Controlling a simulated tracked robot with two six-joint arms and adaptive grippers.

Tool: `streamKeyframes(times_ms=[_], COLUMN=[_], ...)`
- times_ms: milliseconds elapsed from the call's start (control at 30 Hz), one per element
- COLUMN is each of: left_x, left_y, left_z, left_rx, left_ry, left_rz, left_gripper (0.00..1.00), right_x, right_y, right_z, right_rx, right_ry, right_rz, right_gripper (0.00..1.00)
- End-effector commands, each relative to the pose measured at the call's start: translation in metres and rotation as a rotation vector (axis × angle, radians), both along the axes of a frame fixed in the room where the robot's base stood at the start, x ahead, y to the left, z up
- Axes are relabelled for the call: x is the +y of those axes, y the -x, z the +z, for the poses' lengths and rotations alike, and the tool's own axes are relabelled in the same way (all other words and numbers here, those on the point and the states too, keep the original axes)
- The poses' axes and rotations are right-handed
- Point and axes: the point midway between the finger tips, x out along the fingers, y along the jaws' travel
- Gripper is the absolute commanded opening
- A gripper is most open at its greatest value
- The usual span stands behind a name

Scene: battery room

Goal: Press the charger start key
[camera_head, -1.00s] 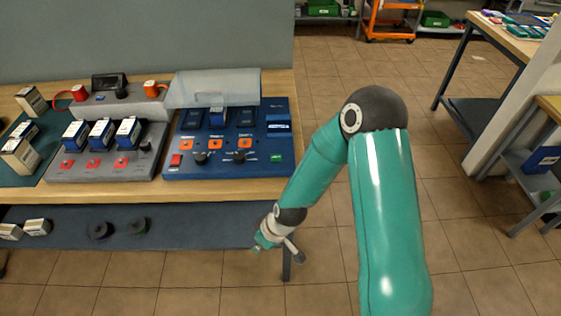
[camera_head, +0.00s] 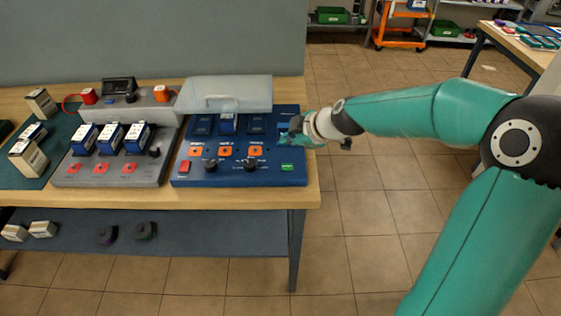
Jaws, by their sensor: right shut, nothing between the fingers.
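The blue charger (camera_head: 221,180) stands on the wooden bench, near its right end. A green key (camera_head: 287,167), the likely start key, is at its front right corner, and a red key (camera_head: 184,167) is at its front left. Their labels are too small to read. My right gripper (camera_head: 288,137) is shut and empty over the charger's right edge, behind the green key in the picture and apart from it. The gripper hides part of the charger's right side. My left gripper is not in view.
Black knobs (camera_head: 250,165) and orange switches stand left of the green key. A translucent lid (camera_head: 228,92) is raised behind the battery slots. A grey charger (camera_head: 115,170) with several batteries is to the left.

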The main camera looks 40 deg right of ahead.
Motion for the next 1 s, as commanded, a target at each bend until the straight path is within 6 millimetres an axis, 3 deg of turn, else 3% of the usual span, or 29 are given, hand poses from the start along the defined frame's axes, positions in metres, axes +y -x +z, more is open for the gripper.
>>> streamKeyframes(times_ms=[167,567,767,1000], left_x=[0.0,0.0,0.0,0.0], left_y=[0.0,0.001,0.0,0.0], left_z=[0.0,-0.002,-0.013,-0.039], left_rx=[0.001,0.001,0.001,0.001], left_ry=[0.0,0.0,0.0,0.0], left_rz=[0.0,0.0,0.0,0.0], left_gripper=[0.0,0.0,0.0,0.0], right_x=[-0.006,-0.004,-0.003,-0.003], right_y=[0.0,-0.001,-0.001,-0.002], right_z=[0.012,0.009,-0.004,-0.036], right_rx=[-0.023,-0.022,-0.022,-0.021], right_ry=[0.014,0.014,0.014,0.012], right_rz=[-0.001,0.003,0.004,0.005], right_gripper=[0.0,0.0,0.0,0.0])
